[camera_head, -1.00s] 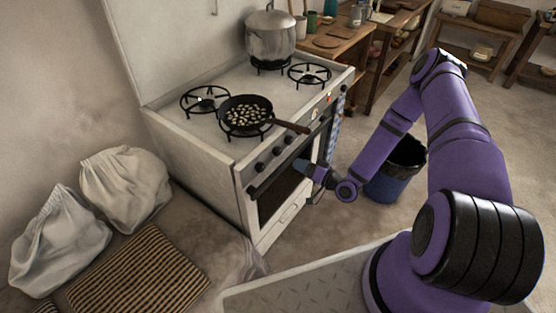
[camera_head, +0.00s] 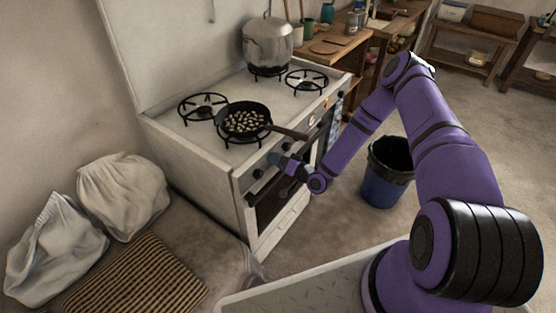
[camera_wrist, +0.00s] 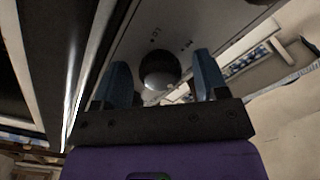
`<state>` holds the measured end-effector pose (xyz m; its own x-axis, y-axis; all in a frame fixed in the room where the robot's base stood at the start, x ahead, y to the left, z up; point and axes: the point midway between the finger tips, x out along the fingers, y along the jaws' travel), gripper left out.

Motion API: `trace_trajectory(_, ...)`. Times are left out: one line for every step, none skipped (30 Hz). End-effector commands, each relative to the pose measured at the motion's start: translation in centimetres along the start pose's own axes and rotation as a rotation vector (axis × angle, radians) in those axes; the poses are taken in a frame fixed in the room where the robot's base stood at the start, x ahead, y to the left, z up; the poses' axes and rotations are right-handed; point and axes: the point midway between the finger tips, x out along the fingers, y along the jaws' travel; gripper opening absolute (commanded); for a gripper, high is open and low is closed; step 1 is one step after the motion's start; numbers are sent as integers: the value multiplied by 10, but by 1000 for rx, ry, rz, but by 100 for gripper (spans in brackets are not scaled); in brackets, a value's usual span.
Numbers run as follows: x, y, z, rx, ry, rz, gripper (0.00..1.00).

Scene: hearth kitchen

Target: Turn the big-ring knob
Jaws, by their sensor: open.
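A row of dark knobs runs along the front panel of the white stove (camera_head: 190,150). One knob (camera_head: 258,173) shows left of my gripper (camera_head: 276,161), which is at the panel below the pan handle and hides part of the row. In the wrist view, a round dark knob (camera_wrist: 159,70) lies between the two blue fingers of my gripper (camera_wrist: 161,64), with a gap on each side. The gripper is open and holds nothing. I cannot tell which knob belongs to the big ring.
A black frying pan (camera_head: 243,121) with pale pieces sits on a front burner, its handle (camera_head: 287,132) jutting out above my gripper. A large metal pot (camera_head: 268,43) stands at the back. The oven handle is below the knobs. A blue bin (camera_head: 385,185) stands right of my forearm.

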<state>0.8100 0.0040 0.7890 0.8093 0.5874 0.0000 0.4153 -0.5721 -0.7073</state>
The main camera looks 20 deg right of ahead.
Motion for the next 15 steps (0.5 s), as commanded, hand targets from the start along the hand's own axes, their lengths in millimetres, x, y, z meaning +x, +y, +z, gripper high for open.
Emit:
trace_trajectory(0, 0, 0, 0, 0, 0, 67)
trace_trajectory(0, 0, 0, 0, 0, 0, 62)
trace_trajectory(0, 0, 0, 0, 0, 0, 53)
trace_trajectory(0, 0, 0, 0, 0, 0, 46)
trace_trajectory(0, 0, 0, 0, 0, 0, 39)
trace_trajectory(0, 0, 0, 0, 0, 0, 30)
trace_trajectory(0, 0, 0, 0, 0, 0, 23)
trace_trajectory(0, 0, 0, 0, 0, 0, 17)
trace_trajectory(0, 0, 0, 0, 0, 0, 17)
trace_trajectory(0, 0, 0, 0, 0, 0, 17)
trace_trajectory(0, 0, 0, -1, 0, 0, 17)
trace_trajectory(0, 0, 0, -2, 0, 0, 17)
trace_trajectory(0, 0, 0, -4, 0, 0, 17)
trace_trajectory(0, 0, 0, -7, -1, 0, 17)
trace_trajectory(0, 0, 0, -13, -1, 0, 17)
